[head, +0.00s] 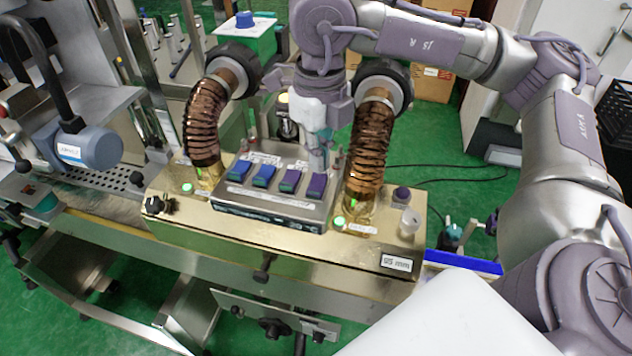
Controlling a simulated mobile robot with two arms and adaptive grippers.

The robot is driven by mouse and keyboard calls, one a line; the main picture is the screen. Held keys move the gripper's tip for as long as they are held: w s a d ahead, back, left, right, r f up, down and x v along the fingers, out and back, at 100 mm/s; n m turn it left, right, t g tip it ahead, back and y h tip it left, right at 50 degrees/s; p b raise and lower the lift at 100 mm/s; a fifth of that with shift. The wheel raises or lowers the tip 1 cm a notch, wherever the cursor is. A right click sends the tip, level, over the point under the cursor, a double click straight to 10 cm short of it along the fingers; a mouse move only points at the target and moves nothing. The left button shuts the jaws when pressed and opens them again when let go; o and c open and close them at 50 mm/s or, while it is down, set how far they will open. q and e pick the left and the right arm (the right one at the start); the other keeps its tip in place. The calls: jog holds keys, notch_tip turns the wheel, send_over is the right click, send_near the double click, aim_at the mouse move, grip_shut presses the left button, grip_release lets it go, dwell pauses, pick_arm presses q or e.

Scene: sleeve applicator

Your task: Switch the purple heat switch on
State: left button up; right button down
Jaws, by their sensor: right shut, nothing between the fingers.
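The control panel (270,205) sits on top of the brass machine, between two ribbed copper hoses. It carries two blue switches, (241,168) and (264,175), on the left and two purple switches, (290,181) and (317,187), on the right. Green shows at the near end of the switches. My right gripper (318,168) points down, shut and empty, with its tips at the far end of the rightmost purple switch. I cannot tell whether they touch it. The labels are too small to read. My left gripper is out of view.
The copper hoses, left (203,120) and right (370,150), stand close on both sides of the panel. A dark knob (402,194) and a pale cup-like part (410,222) sit to the right. The brass top (300,240) in front is mostly clear.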

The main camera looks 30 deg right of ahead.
aim_at(319, 178)
jog(key=shift+f+b, duration=1.1)
dwell(0.3)
jog(key=shift+r+p, duration=2.15)
jog(key=shift+r, duration=1.4)
